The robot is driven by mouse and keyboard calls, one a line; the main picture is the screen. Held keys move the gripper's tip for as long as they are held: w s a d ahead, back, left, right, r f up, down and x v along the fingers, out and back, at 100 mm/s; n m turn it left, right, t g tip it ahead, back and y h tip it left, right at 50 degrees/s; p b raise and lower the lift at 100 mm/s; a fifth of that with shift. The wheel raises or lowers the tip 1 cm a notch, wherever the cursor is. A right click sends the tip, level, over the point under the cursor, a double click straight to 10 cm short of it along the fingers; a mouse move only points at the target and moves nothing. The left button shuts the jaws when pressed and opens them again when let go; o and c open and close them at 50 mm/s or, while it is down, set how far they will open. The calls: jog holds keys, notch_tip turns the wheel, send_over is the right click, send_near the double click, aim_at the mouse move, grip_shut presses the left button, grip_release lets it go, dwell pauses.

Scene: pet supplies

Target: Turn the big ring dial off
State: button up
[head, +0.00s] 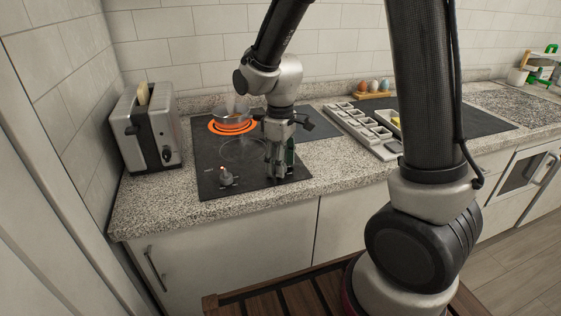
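A black cooktop (209,155) lies in the grey speckled counter. Its back ring (249,127) glows orange under a small steaming pot (231,119). A front ring (241,150) is dark. One small dial (226,178) with a red spot stands at the cooktop's front left. My gripper (280,173) points down low over the cooktop's front right, well to the right of that dial. It covers the surface there, so a second dial at or behind the fingers would be hidden. Whether the fingers are apart or closed on something is not clear.
A toaster (146,132) with bread stands left of the cooktop. A sectioned white tray (362,128) lies to the right. Eggs in a wooden holder (375,94) stand at the back. A tiled wall closes the rear, and cabinet doors (232,245) are below.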

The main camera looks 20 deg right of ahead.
notch_tip(320, 180, up, 12)
dwell(0.6)
dwell(0.4)
jog(key=s+d+r+m+t, duration=0.2)
jog(key=s+d+r+m, duration=0.1)
jog(key=s+d, duration=0.4)
jog(key=s+d+r+m+t, duration=0.2)
jog(key=s+d+m, duration=0.4)
jog(key=s, duration=0.6)
jog(key=shift+d+r, duration=0.65)
jog(key=shift+d, duration=0.25)
